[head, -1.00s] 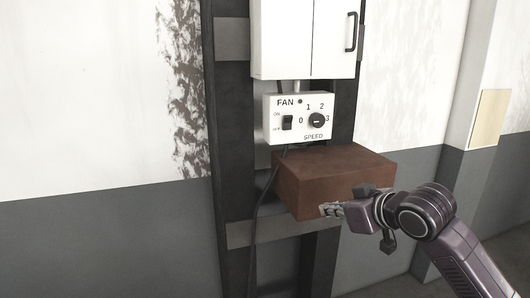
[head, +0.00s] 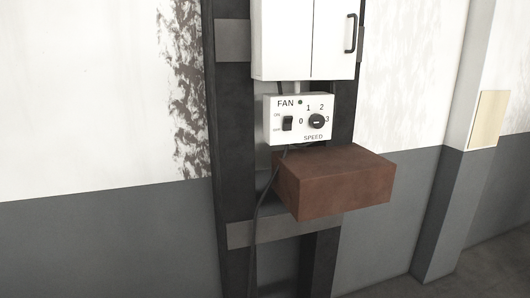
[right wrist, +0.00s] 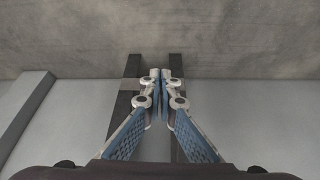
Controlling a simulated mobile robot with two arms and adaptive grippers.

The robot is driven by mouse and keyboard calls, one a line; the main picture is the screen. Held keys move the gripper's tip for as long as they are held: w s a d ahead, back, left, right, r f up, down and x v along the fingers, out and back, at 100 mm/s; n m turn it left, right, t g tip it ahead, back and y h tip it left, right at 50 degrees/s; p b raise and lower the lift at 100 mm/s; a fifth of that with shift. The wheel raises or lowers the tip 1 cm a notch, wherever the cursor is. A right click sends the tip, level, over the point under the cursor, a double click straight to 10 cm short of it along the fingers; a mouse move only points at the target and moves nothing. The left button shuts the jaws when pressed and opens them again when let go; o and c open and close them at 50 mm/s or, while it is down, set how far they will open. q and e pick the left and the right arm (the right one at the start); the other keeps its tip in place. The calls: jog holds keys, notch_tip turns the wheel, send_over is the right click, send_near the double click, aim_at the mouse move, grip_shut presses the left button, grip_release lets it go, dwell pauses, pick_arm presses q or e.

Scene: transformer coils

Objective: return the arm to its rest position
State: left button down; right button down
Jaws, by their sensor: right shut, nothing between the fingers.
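My right gripper (right wrist: 160,78) shows in the right wrist view, its two fingers shut together with nothing between them. Neither of my arms shows in the head view now. The left gripper is in no frame. In the head view the white fan control box (head: 297,119) hangs on a dark upright frame, with an on/off switch (head: 288,123) at left and a black speed knob (head: 316,121) among the numbers 0 to 3.
A brown block (head: 335,187) juts out below the fan box. A white cabinet (head: 290,38) with a black handle is above it. A dark cable (head: 261,215) hangs down the frame. A wall pillar (head: 470,110) stands at right. The space before the wall is clear.

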jog(key=s+d+f+g, duration=0.1)
jog(key=s+d+f, duration=0.15)
jog(key=s, duration=0.35)
notch_tip(320, 180, down, 28)
jog(key=s+g, duration=0.1)
jog(key=s, duration=0.2)
jog(key=s+d+f+g+h+b, duration=0.1)
jog(key=s+d+f, duration=0.1)
jog(key=s+f, duration=1.3)
jog(key=shift+s+d+g, duration=0.25)
jog(key=shift+s+g, duration=0.05)
jog(key=shift+s, duration=0.2)
